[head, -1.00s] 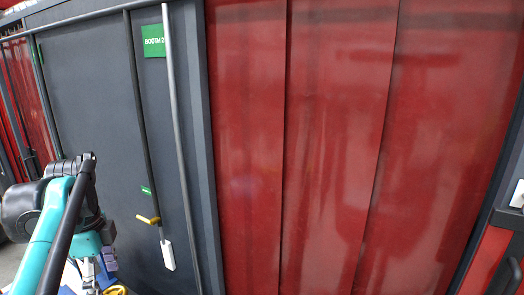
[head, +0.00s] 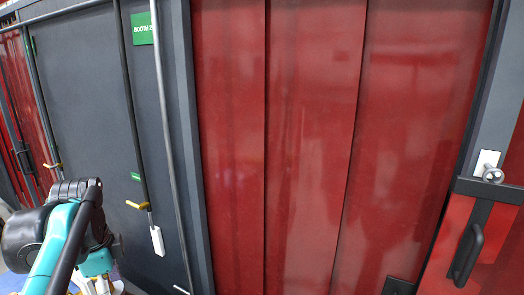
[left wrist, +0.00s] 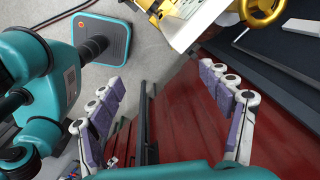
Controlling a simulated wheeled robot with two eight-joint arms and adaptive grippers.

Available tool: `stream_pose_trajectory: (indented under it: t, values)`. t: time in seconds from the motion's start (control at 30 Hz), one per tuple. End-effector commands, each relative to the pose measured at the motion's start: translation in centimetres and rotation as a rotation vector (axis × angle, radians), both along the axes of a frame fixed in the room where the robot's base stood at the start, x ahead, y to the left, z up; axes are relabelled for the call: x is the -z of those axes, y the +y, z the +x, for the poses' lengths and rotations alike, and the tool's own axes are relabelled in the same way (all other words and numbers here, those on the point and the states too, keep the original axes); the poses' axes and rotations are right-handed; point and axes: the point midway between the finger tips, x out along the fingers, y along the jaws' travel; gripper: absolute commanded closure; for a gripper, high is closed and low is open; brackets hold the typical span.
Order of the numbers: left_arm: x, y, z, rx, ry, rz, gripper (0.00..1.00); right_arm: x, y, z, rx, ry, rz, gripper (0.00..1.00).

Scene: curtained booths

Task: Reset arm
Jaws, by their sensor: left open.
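My left arm (head: 62,240) is teal and black and comes in at the lower left of the head view. Its left gripper (head: 97,286) hangs at the bottom edge, partly cut off. In the left wrist view the left gripper (left wrist: 161,78) has its two purple-padded fingers spread wide, with nothing held between them. My right arm and right gripper are in neither view.
Red curtain strips (head: 310,150) fill the middle of the head view. A grey panel with a green Booth 2 sign (head: 143,29) stands left. A panel with a black handle (head: 467,255) is at right. A yellow wheel (left wrist: 262,8) shows in the wrist view.

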Motion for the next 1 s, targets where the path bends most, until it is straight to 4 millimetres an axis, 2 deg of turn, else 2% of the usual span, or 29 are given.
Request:
stream_pose_trajectory:
  t: [0.03, 0.17, 0.27, 0.37, 0.5, 0.7, 0.83, 0.9, 1.0]
  values:
    - [1.9, -0.6, -0.2, -0.024, -0.014, 0.002, 0.21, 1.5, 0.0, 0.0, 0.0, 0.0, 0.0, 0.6]
    - [5.6, -2.0, -0.5, -0.118, -0.063, 0.002, 0.21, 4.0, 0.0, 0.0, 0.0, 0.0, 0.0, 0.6]
    - [9.3, -3.3, -0.8, -0.207, -0.111, -0.004, 0.21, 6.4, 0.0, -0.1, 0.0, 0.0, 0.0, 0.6]
    - [14.6, -5.1, -1.4, -0.327, -0.176, -0.024, 0.21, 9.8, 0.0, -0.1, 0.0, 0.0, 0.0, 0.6]
    - [23.3, -7.9, -2.6, -0.528, -0.286, -0.085, 0.21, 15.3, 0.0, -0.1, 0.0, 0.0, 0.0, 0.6]
    - [34.8, -11.5, -4.6, -0.804, -0.417, -0.228, 0.21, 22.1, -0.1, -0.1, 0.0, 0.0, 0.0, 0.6]
    - [40.1, -13.0, -5.7, -0.937, -0.468, -0.323, 0.21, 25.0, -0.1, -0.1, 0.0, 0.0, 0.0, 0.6]
    - [41.8, -13.5, -6.1, -0.986, -0.483, -0.361, 0.21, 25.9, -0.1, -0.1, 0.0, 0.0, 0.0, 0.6]
    - [43.1, -13.9, -6.4, -1.029, -0.495, -0.395, 0.21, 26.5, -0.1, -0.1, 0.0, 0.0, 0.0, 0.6]
